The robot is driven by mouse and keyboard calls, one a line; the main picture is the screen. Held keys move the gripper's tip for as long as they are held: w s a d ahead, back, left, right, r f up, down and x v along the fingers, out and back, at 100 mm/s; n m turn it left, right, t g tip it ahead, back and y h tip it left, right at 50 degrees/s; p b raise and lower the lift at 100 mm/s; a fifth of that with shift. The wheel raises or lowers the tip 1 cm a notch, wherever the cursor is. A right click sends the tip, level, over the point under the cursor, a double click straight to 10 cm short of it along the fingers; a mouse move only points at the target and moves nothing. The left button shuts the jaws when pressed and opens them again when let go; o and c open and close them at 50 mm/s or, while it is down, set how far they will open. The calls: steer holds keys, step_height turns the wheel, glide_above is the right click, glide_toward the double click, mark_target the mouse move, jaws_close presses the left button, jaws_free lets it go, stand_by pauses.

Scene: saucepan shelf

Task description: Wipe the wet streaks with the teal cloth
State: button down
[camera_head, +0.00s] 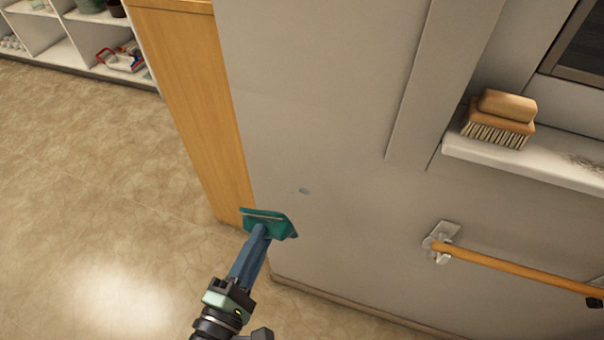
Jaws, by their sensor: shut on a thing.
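The teal cloth (284,226) is held at the end of my gripper (262,228), near the lower left part of the grey wall. My gripper is shut on it, and the fingertips are partly hidden by the cloth. I cannot tell whether the cloth touches the wall. No other streak is clear in this view.
A wooden panel (190,90) stands left of the grey wall (310,90). At right, a wooden brush (500,118) sits on a white ledge (465,150), above a wooden rail (520,270). White shelves (60,50) stand at the far left. The tiled floor (80,160) is clear.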

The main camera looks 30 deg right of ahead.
mark_target(272, 223)
steer(key=w+d, duration=0.1)
steer(key=w+d+f+b, duration=0.1)
steer(key=d, duration=0.1)
steer(key=w+d, duration=0.1)
steer(key=shift+w+d+f+b, duration=0.15)
steer(key=shift+f+b, duration=0.2)
steer(key=shift+w+d+f, duration=0.15)
steer(key=shift+w+d, duration=0.25)
steer(key=shift+d, duration=0.1)
steer(key=shift+b+x, duration=0.35)
steer(key=shift+x, duration=0.7)
steer(key=shift+s+d+p, duration=0.3)
steer(key=shift+s+d, duration=0.3)
steer(key=shift+s, duration=0.2)
steer(key=shift+s+d+p, duration=0.25)
steer(key=shift+s+d, duration=0.3)
steer(key=shift+s, duration=0.3)
steer(key=shift+w+d, duration=0.1)
steer(key=shift+w, duration=0.05)
steer(key=shift+w+a+r+b, duration=0.1)
steer(key=shift+w+a+b, duration=0.1)
steer(key=shift+w+a, duration=0.3)
steer(key=shift+w+a+r+b, duration=0.1)
steer(key=shift+w+a+b, duration=0.15)
steer(key=shift+w, duration=0.4)
steer(key=shift+w+a+b, duration=0.15)
steer(key=shift+w+a, duration=0.25)
steer(key=shift+w, duration=0.15)
